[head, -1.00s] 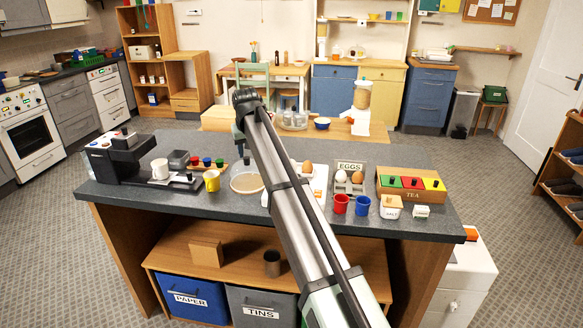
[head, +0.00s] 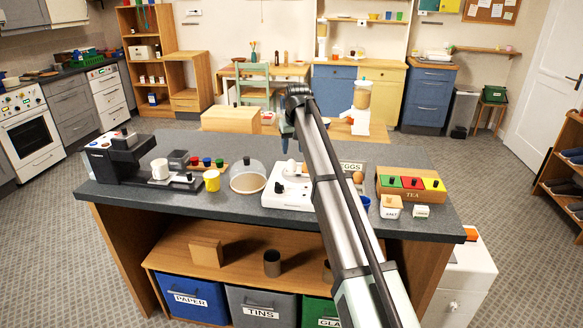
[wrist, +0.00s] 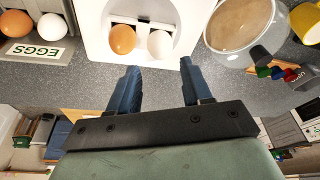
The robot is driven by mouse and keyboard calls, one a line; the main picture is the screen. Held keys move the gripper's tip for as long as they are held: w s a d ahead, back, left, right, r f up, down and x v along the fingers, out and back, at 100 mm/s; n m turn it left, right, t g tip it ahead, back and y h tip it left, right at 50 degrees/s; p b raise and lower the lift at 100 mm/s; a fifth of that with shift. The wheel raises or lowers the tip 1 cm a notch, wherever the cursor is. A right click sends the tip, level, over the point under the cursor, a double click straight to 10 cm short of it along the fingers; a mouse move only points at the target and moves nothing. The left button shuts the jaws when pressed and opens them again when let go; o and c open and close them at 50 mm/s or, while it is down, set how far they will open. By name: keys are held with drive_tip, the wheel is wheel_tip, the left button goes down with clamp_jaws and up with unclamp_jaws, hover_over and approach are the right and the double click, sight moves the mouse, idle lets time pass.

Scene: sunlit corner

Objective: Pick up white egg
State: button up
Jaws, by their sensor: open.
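A white egg (wrist: 160,44) sits beside a brown egg (wrist: 122,39) in the white egg appliance (wrist: 95,30) in the wrist view. The appliance also shows on the counter in the head view (head: 283,197). Another white egg (wrist: 49,25) lies beside a brown egg (wrist: 15,23) in the EGGS holder (wrist: 38,51). My gripper (wrist: 160,68) is open and empty, its fingers apart just short of the appliance's white egg in the picture. In the head view my gripper (head: 287,130) shows above and behind the appliance. My arm partly hides the appliance and holder.
A glass dome (head: 249,176) and yellow mug (head: 212,180) stand left of the appliance. A coffee machine (head: 125,160) is farther left. A tea box (head: 411,187) and salt pot (head: 391,206) stand right. The counter's far strip is mostly clear.

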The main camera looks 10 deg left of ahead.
sight(292, 160)
drive_tip(key=shift+x, duration=3.85)
drive_tip(key=c, duration=0.4)
drive_tip(key=shift+o, duration=0.2)
